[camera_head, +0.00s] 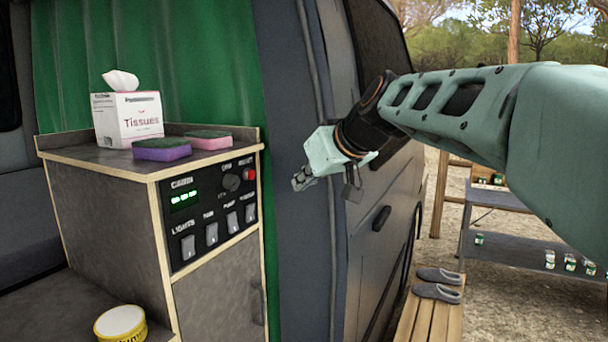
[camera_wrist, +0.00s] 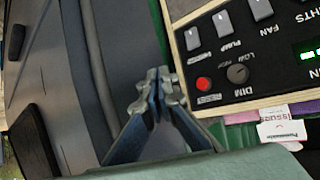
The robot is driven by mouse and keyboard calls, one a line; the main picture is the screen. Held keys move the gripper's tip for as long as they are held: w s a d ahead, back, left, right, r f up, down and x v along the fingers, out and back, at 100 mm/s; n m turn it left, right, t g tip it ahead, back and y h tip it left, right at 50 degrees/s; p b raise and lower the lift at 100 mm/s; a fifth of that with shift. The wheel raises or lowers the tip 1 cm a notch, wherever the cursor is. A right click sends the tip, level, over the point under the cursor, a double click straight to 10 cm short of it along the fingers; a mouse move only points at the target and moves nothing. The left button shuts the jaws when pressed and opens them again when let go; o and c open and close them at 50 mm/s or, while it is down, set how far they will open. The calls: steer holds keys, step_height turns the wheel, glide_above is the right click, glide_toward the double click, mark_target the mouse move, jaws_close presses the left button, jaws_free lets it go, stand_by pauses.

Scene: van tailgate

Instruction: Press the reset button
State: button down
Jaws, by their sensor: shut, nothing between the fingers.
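My gripper (camera_head: 302,180) is to the right of the panel, in front of the van's grey door pillar, at about the button's height in the picture. In the wrist view my gripper (camera_wrist: 158,80) has its fingertips together and empty, left of the button and apart from it.
The panel is on a wood-edged cabinet (camera_head: 110,225). On top stand a tissue box (camera_head: 127,120) and two sponges (camera_head: 162,149). Several white switches (camera_head: 212,234) and a green display (camera_head: 184,198) share the panel. A yellow-and-white tub (camera_head: 120,324) stands lower left. The van's side (camera_head: 375,240) is close to my gripper.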

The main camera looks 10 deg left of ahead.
mark_target(249, 174)
steer(key=shift+a, duration=0.1)
steer(key=w+a+p, duration=0.3)
steer(key=a+p, duration=0.2)
steer(key=a, duration=0.3)
steer(key=shift+p, duration=0.3)
steer(key=shift+a, duration=0.15)
stand_by(1.1)
steer(key=shift+w+a, duration=0.15)
steer(key=shift+a, duration=0.15)
steer(key=shift+w+a+p, duration=0.15)
steer(key=shift+a+p, duration=0.25)
steer(key=shift+a, duration=0.1)
stand_by(0.7)
steer(key=shift+d, duration=0.1)
steer(key=shift+s+d+b, duration=0.35)
steer(key=shift+d+b, duration=0.5)
